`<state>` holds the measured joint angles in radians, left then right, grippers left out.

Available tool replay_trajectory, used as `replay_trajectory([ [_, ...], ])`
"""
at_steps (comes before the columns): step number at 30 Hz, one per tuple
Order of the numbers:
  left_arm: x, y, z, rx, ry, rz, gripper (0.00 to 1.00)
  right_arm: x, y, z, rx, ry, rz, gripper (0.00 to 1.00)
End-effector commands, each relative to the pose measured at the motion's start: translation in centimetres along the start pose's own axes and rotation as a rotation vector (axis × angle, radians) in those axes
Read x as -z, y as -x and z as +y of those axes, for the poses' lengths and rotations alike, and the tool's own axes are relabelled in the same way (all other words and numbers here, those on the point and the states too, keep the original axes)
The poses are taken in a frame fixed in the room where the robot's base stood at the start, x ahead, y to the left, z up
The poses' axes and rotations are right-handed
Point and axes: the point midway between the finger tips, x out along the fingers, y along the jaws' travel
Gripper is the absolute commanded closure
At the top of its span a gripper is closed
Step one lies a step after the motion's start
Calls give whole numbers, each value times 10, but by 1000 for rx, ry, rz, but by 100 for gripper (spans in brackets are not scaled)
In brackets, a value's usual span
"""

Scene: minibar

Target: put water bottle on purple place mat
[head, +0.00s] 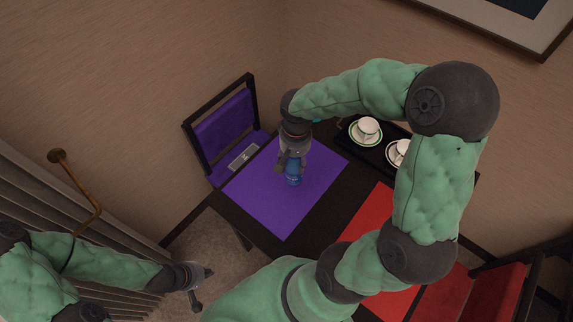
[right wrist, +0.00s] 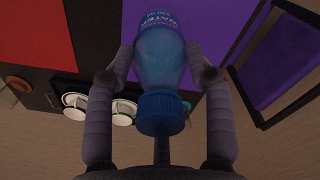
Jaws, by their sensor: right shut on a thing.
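The blue water bottle (head: 293,177) is upright over the purple place mat (head: 262,207) in the head view. I cannot tell whether its base touches the mat. My right gripper (head: 290,163) comes from above and is shut on the bottle. My left gripper (head: 203,287) is open and empty, low at the left, away from the table.
A red place mat (head: 368,225) lies on the dark table, partly behind my right arm. A black tray (head: 377,157) with white cups and saucers (head: 365,130) stands at the wall side. A purple-backed chair (head: 225,125) stands at the table's left end.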

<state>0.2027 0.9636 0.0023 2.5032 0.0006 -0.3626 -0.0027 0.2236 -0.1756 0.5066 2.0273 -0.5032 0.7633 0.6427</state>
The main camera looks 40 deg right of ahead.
Motion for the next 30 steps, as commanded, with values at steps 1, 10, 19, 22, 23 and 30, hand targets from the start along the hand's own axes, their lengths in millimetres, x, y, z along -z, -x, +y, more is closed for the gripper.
replay_trajectory([
  [1, 0, -1, 0, 0, 0, -1, 100, 6, -3, 2, 0, -4, 1, 100],
  [10, 0, -7, -3, 0, 0, -1, 100, 63, -31, 15, 0, -4, 0, 100],
  [19, 0, -15, -5, 0, 0, -1, 100, 110, -73, 26, 0, -2, -2, 100],
  [22, 0, -17, -6, 0, 0, -1, 100, 120, -84, 28, 0, -1, 0, 100],
  [23, 0, -18, -6, 0, 0, -1, 100, 123, -87, 28, 0, -1, 1, 100],
  [30, 0, -19, -7, 0, 0, 0, 100, 132, -97, 31, 0, -1, 2, 100],
])
